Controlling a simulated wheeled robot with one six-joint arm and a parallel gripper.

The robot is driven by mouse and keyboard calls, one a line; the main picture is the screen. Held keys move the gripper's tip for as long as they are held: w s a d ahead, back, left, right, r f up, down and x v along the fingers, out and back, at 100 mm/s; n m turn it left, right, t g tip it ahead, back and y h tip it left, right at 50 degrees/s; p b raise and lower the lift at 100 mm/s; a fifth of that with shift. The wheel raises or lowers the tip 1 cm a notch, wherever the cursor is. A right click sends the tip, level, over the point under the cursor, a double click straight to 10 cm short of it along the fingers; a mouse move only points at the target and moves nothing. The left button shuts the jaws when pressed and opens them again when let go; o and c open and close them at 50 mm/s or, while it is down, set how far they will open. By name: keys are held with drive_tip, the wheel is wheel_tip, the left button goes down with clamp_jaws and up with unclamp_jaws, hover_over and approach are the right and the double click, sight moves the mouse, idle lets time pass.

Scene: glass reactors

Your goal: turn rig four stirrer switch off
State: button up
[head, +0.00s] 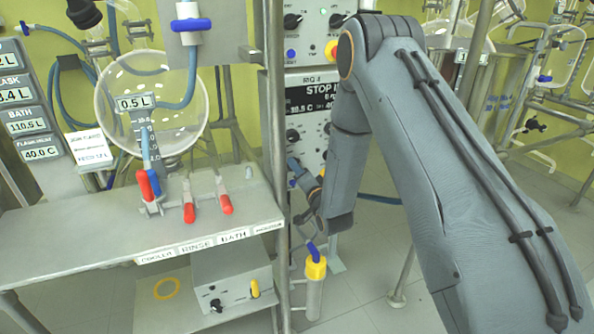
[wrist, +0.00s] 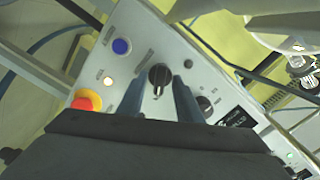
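The Rig 4 cabinet (head: 313,79) stands in the middle of the head view, largely hidden behind my arm. My gripper (head: 301,190) is low in front of its lower control panel (head: 308,152). In the wrist view, a black rotary knob (wrist: 160,76) with a pale pointer mark sits on the grey panel (wrist: 140,42). My gripper (wrist: 161,88) has its two fingers apart, one on each side of this knob. I cannot tell whether they touch it. The labels are too small to read, so I cannot tell which switch it is.
Beside the knob are a blue button (wrist: 121,46), a lit white lamp (wrist: 108,81), a red emergency stop on yellow (wrist: 86,101) and a second black knob (wrist: 205,103). A shelf with valve handles (head: 120,228) and a yellow-capped tube (head: 315,275) stand close to my gripper.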

clamp_jaws()
drive_tip(key=shift+n, duration=0.3)
drive_tip(key=n, duration=1.1)
drive_tip(key=shift+b, duration=0.35)
drive_tip(key=shift+n, duration=0.3)
